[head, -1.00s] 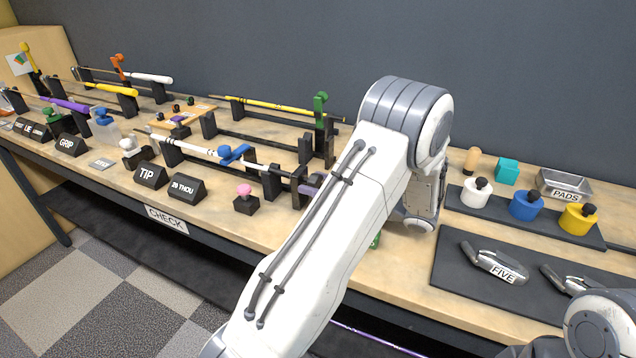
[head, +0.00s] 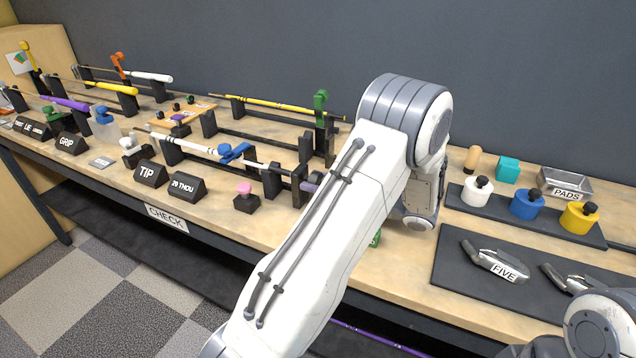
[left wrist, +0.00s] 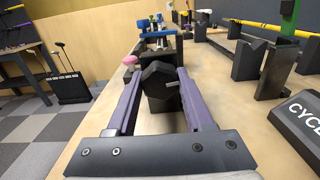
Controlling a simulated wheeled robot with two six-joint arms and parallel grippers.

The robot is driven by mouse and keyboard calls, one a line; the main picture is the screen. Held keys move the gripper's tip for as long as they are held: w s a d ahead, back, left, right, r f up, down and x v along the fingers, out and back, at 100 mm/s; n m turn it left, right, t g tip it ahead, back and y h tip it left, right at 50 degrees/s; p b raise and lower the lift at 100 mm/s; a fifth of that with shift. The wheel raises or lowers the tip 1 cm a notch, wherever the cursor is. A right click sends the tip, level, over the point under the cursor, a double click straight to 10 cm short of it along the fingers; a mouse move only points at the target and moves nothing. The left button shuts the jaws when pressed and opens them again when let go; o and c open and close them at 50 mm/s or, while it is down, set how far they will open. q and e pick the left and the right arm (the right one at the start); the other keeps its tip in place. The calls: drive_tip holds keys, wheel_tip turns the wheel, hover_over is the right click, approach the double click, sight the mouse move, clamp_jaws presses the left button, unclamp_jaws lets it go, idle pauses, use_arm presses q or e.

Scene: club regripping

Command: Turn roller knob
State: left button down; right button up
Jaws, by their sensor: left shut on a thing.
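The roller knob (left wrist: 158,82) is a dark faceted knob at the near end of the club stand in the left wrist view. My left gripper (left wrist: 160,74) has its two purple fingers on either side of it, shut on it. In the head view a purple finger of my left gripper (head: 310,187) shows beside the stand's right end, and my forearm hides most of the rest. A club shaft with white bands (head: 200,148) lies along the stand under a blue clamp (head: 233,152). My right gripper is out of view.
A pink-topped block (head: 244,190) and the TIP (head: 149,173) and 20 THOU (head: 187,187) signs stand in front of the stand. A CYC-lettered block (left wrist: 300,120) is right of my left gripper. Weighted pots (head: 526,204) and iron heads (head: 495,260) lie farther right.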

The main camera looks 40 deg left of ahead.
use_arm(q)
drive_tip(key=n+b, duration=0.1)
drive_tip(key=n, duration=0.2)
drive_tip(key=shift+n+b, duration=0.55)
drive_tip(key=shift+n, duration=1.05)
drive_tip(key=shift+c, duration=1.4)
unclamp_jaws()
drive_tip(key=v, duration=1)
drive_tip(key=shift+w+d+b, duration=0.15)
drive_tip(key=shift+d+b, duration=0.15)
